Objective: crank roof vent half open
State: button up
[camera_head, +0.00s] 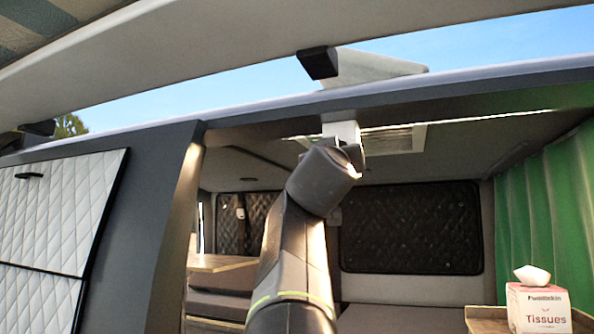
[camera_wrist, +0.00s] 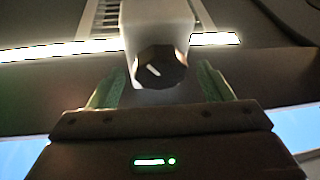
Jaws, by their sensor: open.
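The roof vent (camera_head: 400,140) shows in the head view as a pale frame in the van's ceiling; part of its grille is at the top of the wrist view (camera_wrist: 104,18). A pale lid (camera_head: 380,66) stands up above the roof edge. A white housing (camera_wrist: 157,22) carries a dark faceted knob (camera_wrist: 160,68) with a white mark slanting to the upper left; the housing also shows in the head view (camera_head: 345,131). My gripper (camera_wrist: 160,77) is open, its green fingers on either side of the knob, with gaps visible. In the head view my arm hides the knob.
A bright light strip (camera_wrist: 60,51) runs beside the housing. The raised tailgate (camera_head: 180,48) overhangs the opening. A tissue box (camera_head: 538,305) and green curtain (camera_head: 545,200) are at the right, a wooden table (camera_head: 222,263) at the left inside.

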jog(key=shift+w+d+r, duration=0.15)
jog(key=shift+w+r, duration=0.1)
jog(key=shift+w, duration=0.3)
jog(key=c, duration=1)
jog(key=shift+o, duration=0.2)
jog(key=n+y+p, duration=0.1)
jog(key=n+p, duration=0.1)
jog(key=p, duration=0.1)
jog(key=shift+r, duration=0.15)
